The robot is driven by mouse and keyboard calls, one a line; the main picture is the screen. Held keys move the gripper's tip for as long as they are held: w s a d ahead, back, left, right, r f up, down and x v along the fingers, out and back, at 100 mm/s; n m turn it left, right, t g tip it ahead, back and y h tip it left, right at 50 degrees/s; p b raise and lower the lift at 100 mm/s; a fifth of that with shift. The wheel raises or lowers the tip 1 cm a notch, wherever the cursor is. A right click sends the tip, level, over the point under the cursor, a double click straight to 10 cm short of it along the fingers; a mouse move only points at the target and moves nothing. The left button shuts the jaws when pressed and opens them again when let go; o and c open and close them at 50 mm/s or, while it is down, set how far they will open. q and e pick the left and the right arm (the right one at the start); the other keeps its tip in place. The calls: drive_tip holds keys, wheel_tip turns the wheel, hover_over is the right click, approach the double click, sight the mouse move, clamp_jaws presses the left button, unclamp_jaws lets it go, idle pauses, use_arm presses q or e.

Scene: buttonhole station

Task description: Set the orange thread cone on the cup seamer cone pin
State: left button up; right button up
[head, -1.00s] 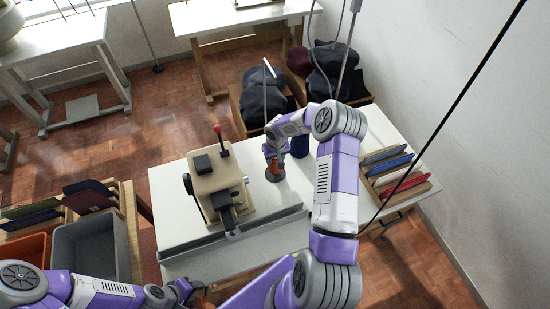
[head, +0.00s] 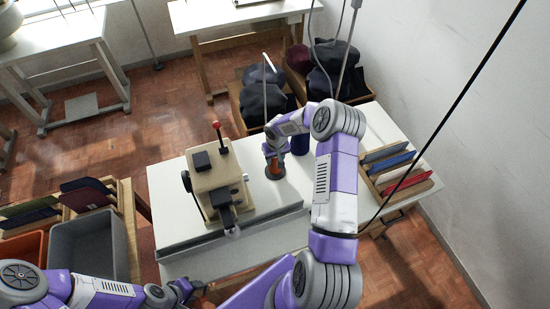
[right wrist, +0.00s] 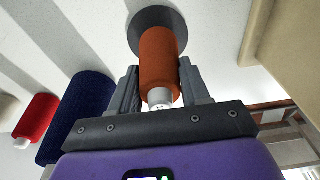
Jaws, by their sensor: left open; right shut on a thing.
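The orange thread cone (right wrist: 160,58) is between the fingers of my right gripper (right wrist: 160,85), which is shut on it. In the right wrist view its far end overlaps a round dark grey disc (right wrist: 149,16) on the white table. In the head view the orange cone (head: 275,161) stands over that disc (head: 275,173), with my right gripper (head: 271,153) around it. The pin itself is hidden, and I cannot tell whether the cone rests fully on the disc. My left gripper (head: 184,290) is open and empty at the table's front edge.
A beige machine (head: 216,182) with a red-knobbed lever stands left of the cone. A dark blue cone (head: 300,144) stands close behind; it and a red cone (right wrist: 36,116) show in the right wrist view. A wooden rack (head: 398,170) is at right, a grey bin (head: 88,245) at left.

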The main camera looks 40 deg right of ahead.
drive_tip(key=shift+f, duration=0.25)
drive_tip(key=o, duration=1.1)
drive_tip(key=shift+o, duration=0.2)
drive_tip(key=shift+s+a+r, duration=0.1)
drive_tip(key=shift+s+r, duration=0.05)
drive_tip(key=shift+r, duration=1.1)
drive_tip(key=shift+s+d+r, duration=0.1)
drive_tip(key=shift+s+r, duration=0.05)
drive_tip(key=shift+r, duration=1.1)
drive_tip(key=shift+s+a+r, duration=0.1)
drive_tip(key=shift+s+r, duration=0.05)
drive_tip(key=shift+r, duration=1.1)
